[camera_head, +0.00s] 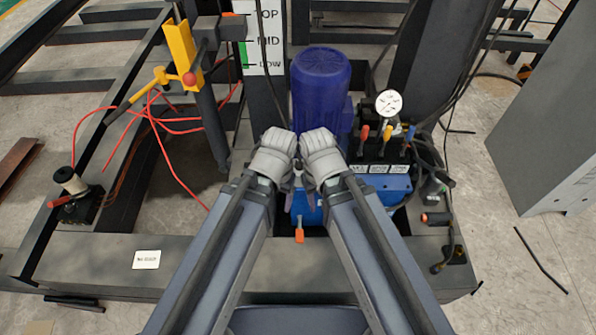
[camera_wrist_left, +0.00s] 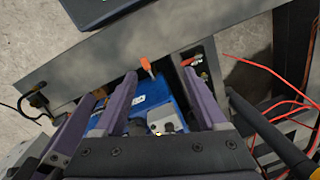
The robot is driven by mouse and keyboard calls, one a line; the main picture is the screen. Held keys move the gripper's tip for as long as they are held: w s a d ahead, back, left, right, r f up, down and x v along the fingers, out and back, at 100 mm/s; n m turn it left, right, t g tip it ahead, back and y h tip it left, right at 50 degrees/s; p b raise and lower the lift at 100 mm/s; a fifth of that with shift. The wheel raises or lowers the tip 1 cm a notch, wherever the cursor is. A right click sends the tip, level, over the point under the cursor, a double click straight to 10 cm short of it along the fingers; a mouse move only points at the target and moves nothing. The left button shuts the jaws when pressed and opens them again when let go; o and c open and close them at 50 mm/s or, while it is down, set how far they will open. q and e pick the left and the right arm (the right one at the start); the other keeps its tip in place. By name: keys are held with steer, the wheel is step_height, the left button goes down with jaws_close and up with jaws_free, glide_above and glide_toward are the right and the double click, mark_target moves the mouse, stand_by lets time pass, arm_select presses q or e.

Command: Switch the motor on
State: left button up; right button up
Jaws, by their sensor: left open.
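The motor (camera_head: 320,82) is a dark blue upright cylinder behind my two wrists, above a bright blue unit (camera_head: 390,186). My left gripper (camera_head: 289,198) is over the front of this unit, its fingers mostly hidden by my wrist. In the left wrist view its purple fingers (camera_wrist_left: 160,82) are apart with nothing held. An orange-tipped lever (camera_head: 299,236) sticks out at the unit's front; it also shows in the left wrist view (camera_wrist_left: 147,66) just past the fingertips. My right gripper (camera_head: 313,194) is close beside the left one, its jaw opening hidden. I cannot tell which control is the motor switch.
Several coloured valve levers (camera_head: 387,133) and a round gauge (camera_head: 389,103) stand right of the motor. A yellow lever assembly (camera_head: 183,55) and loose red hoses (camera_head: 160,118) are at left. A grey cabinet (camera_head: 555,120) is at right. The platform's front strip (camera_head: 210,262) is mostly clear.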

arm_select(q)
steer(key=w+a+f+n+b, duration=0.1)
steer(key=w+a+f+b, duration=0.15)
steer(key=f+b, duration=0.55)
steer(key=m+h, duration=0.1)
steer(key=m, duration=0.5)
glide_above(299, 162)
steer(key=shift+d+f+p, duration=0.1)
steer(key=shift+f+p, duration=0.3)
steer(key=shift+f, duration=0.4)
step_height(299, 162, down, 8)
steer(key=b, duration=0.8)
steer(key=shift+r, duration=0.1)
arm_select(e)
step_height(299, 162, down, 17)
steer(key=shift+f, duration=0.15)
arm_select(q)
jaws_close()
